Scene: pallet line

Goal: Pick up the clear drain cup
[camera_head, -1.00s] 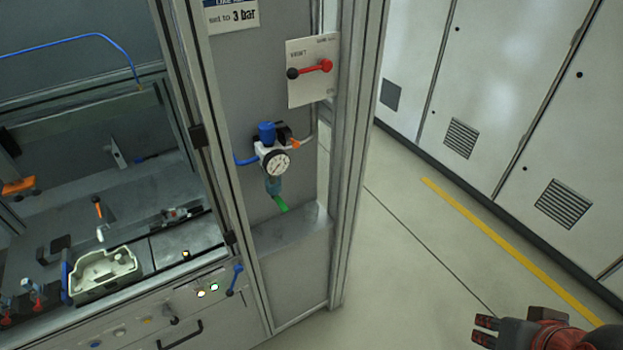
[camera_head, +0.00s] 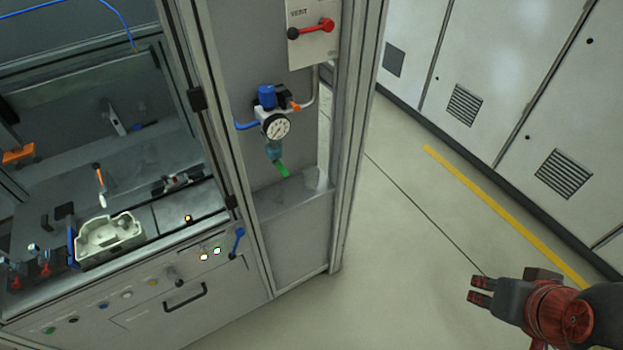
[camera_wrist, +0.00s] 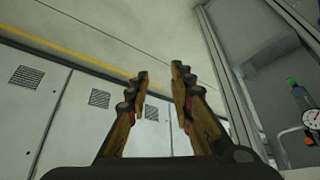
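A small clear, whitish cup-like thing (camera_head: 316,179), which I take for the drain cup, stands on the grey ledge (camera_head: 285,197) at the right end, beside the frame post. It is faint against the grey, and I cannot make it out in the wrist view. My gripper (camera_head: 474,290) is at the lower right of the head view, over the open floor, well to the right of the cup and apart from it. In the wrist view my gripper's fingers (camera_wrist: 160,71) stand apart with nothing between them.
A regulator with a gauge (camera_head: 276,126) and green-tipped bowl hangs above the ledge; it also shows in the wrist view (camera_wrist: 313,120). The aluminium post (camera_head: 352,150) stands between ledge and gripper. A workbench with a pale tray (camera_head: 110,240) is left. White cabinets (camera_head: 510,70) line the right.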

